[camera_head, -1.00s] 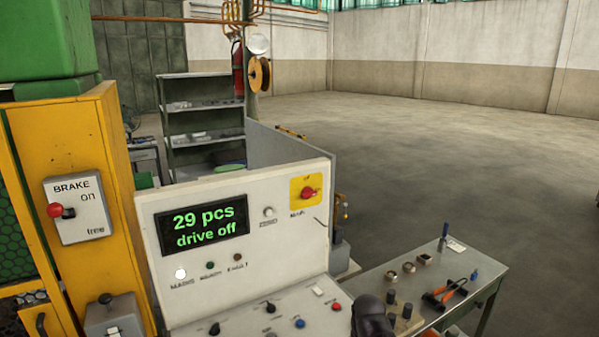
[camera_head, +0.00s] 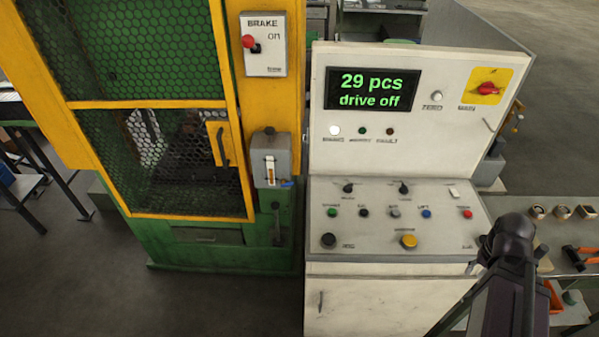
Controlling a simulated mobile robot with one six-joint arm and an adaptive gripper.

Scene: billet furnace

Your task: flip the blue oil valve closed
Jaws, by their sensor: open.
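The small blue oil valve handle (camera_head: 287,184) sticks out at the lower right of a grey oil box (camera_head: 270,160) with a sight glass. My gripper (camera_head: 492,252) is at the lower right, in front of the console's right edge, well apart from the valve. It is open; its fingers are mostly hidden, and nothing shows held in it.
The white control console (camera_head: 400,270) has a display reading "29 pcs, drive off" and stands between my gripper and the valve. A brake switch box (camera_head: 264,45) is above the valve. A workbench with a hammer (camera_head: 578,256) is at right. Floor is clear at lower left.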

